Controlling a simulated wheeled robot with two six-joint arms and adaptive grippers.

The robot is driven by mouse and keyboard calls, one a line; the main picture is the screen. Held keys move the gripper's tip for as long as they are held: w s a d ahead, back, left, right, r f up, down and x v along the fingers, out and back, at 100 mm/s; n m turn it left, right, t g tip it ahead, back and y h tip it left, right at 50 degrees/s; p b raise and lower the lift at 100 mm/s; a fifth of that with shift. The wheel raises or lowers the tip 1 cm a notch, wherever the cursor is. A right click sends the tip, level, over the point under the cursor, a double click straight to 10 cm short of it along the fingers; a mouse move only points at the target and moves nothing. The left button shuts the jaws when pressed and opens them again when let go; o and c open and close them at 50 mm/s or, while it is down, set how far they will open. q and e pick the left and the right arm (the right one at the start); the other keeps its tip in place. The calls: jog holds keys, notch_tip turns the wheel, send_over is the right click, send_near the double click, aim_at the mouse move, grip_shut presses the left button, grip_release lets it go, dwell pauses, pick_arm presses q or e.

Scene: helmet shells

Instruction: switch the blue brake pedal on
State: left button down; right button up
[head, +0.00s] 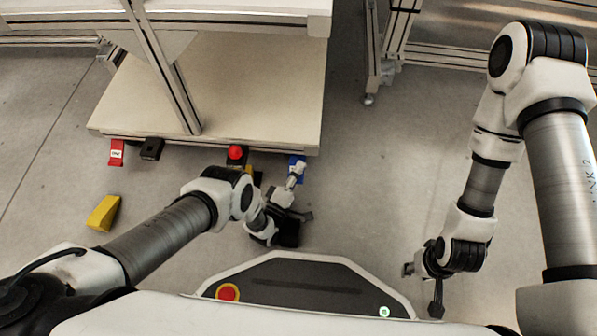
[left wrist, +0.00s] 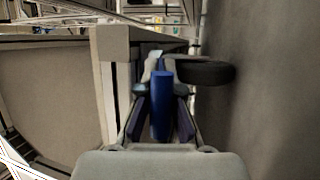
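The blue brake pedal (head: 301,178) is at the front edge of the low shelf, right of the other pedals, and partly covered by my left gripper. My left gripper (head: 296,168) reaches over it, its fingertips close together and apparently shut. In the left wrist view a long blue part (left wrist: 161,108) shows between the dark finger links. I cannot tell whether the fingertips touch the pedal. My right gripper (head: 420,285) is open and empty, away from the pedals on the right.
A red pedal (head: 116,153) and a black one (head: 151,149) sit at the left of the shelf edge (head: 220,148). A red round knob (head: 235,153) is left of the blue pedal. A yellow block (head: 103,213) lies on the floor. The floor right of the shelf is clear.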

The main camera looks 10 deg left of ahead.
pick_arm(q)
jog(key=c, duration=1.4)
grip_release()
jog(key=shift+o, duration=0.2)
